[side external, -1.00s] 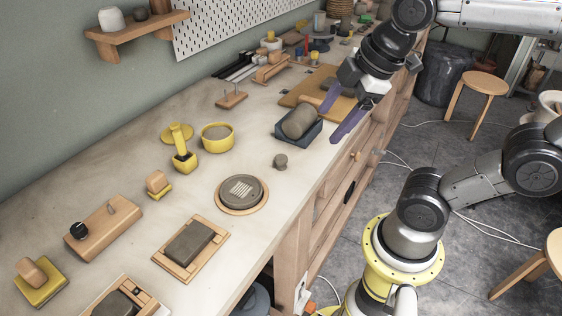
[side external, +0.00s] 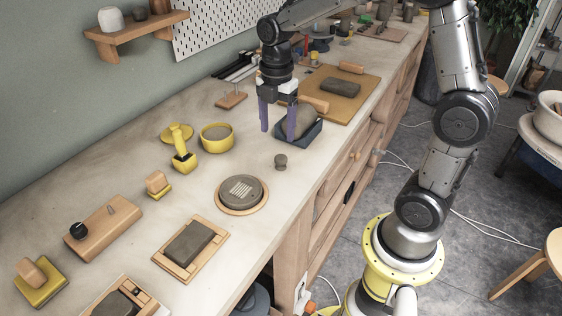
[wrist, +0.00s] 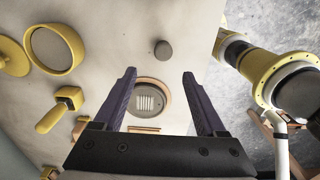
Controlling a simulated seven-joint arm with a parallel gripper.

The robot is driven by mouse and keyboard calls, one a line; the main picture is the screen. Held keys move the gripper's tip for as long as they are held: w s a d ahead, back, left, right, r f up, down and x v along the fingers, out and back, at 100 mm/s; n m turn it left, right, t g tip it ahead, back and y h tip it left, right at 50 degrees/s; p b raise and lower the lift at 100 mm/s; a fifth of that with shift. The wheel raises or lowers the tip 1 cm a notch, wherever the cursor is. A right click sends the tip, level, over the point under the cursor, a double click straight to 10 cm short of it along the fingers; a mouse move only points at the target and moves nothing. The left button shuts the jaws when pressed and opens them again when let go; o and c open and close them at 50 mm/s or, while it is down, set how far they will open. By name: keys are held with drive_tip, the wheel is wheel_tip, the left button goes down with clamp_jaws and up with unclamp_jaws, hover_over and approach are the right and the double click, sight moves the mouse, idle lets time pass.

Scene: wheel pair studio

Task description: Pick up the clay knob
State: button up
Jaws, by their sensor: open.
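The clay knob (side external: 281,161) is a small grey-brown cylinder standing on the bench, between the blue tray and the round clay disc. In the wrist view the knob (wrist: 163,49) shows beyond and between the two fingers, clear of both. My gripper (side external: 278,132) points down with its purple fingers apart and empty. In the side view it hangs above the bench, beside the blue tray and behind the knob. In the wrist view my gripper's fingers (wrist: 160,75) frame the knob and the disc.
A blue tray (side external: 312,136) holding a clay lump (side external: 300,122) stands close to my gripper. A yellow bowl (side external: 217,137) is to the left. A clay disc on a round board (side external: 241,194) lies in front of the knob. Bare bench surrounds the knob.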

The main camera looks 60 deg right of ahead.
hover_over(281, 157)
drive_tip(key=f, duration=0.4)
drive_tip(key=shift+w+a+f, duration=0.25)
drive_tip(key=shift+a+f, duration=0.05)
drive_tip(key=shift+a, duration=0.1)
drive_tip(key=shift+s+d+f, duration=0.15)
drive_tip(key=shift+d+f, duration=0.05)
drive_tip(key=shift+f, duration=1.15)
drive_tip(key=shift+s+d+f, duration=0.1)
drive_tip(key=shift+d+f, duration=0.05)
drive_tip(key=shift+f, duration=1.15)
clamp_jaws()
